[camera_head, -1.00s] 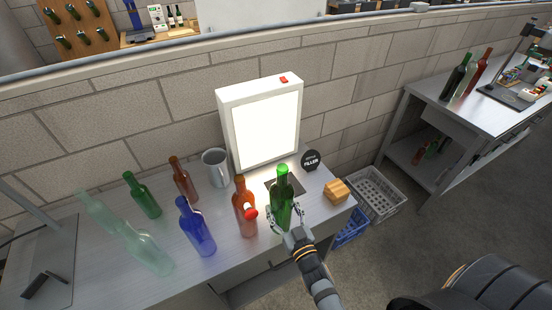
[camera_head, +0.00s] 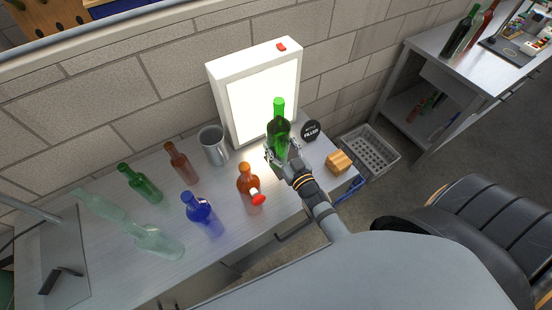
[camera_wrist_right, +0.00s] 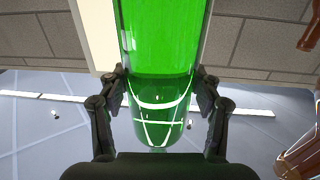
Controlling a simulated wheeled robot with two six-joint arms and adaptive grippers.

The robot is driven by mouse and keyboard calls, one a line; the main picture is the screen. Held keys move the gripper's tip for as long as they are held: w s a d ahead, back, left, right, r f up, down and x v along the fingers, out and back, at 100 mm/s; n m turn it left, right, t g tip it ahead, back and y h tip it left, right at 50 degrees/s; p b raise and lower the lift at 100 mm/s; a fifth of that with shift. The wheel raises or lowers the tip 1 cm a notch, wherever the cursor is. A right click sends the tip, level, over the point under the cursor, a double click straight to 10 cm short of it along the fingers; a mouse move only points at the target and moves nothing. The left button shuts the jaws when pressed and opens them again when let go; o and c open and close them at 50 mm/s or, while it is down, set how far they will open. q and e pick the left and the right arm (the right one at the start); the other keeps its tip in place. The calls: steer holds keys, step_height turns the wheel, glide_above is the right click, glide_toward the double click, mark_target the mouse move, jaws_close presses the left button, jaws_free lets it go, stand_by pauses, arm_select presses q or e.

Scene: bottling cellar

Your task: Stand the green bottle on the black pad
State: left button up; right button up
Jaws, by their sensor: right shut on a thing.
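My right gripper (camera_head: 280,152) is shut on the green bottle (camera_head: 279,128), which is upright in front of the lit panel. In the right wrist view the green bottle (camera_wrist_right: 162,45) fills the middle, between the two fingers of the right gripper (camera_wrist_right: 158,90). I cannot tell whether the bottle touches anything below. My left gripper is not in view.
The lit panel (camera_head: 262,100) stands behind the bottle.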

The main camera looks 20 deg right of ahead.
steer(key=w+d+f+b, duration=0.6)
steer(key=f+b, duration=0.4)
steer(key=o, duration=1.4)
steer(key=shift+s+f+b, duration=0.15)
steer(key=shift+f+b, duration=0.15)
steer(key=shift+f, duration=0.1)
steer(key=shift+c, duration=0.2)
steer(key=o, duration=0.4)
steer(key=shift+r, duration=0.1)
steer(key=shift+o, duration=0.2)
steer(key=s+p, duration=0.2)
steer(key=s, duration=1)
steer(key=shift+d, duration=0.3)
